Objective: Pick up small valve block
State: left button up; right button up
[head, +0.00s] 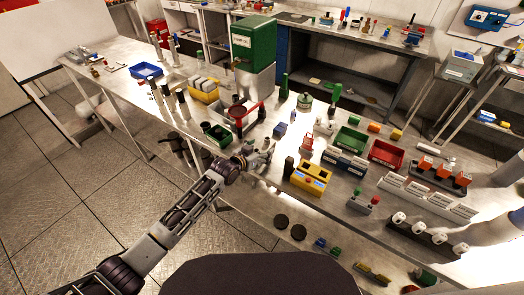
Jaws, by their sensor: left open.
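My left gripper (265,147) reaches in from the left and is open at the front edge of the metal workbench (232,166). I cannot tell for sure which item is the small valve block. A small blue block (280,130) stands on the bench just beyond and right of the fingers, apart from them as far as I can see. A small red and grey piece (307,144) stands farther right. A low grey block with red and green knobs (363,202) sits near the front edge at right. My right gripper is not in view.
A yellow control box (311,178) and a dark upright piece (289,167) stand right of my left gripper. Green (351,140) and red (386,153) trays lie behind. A red-framed stand (243,115) and green bin (217,135) are at left. A lower shelf holds dark discs (298,232).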

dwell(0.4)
pick_arm(q)
grip_shut()
jog(key=shift+w+r, duration=0.1)
jog(key=shift+r, duration=0.1)
dwell(0.3)
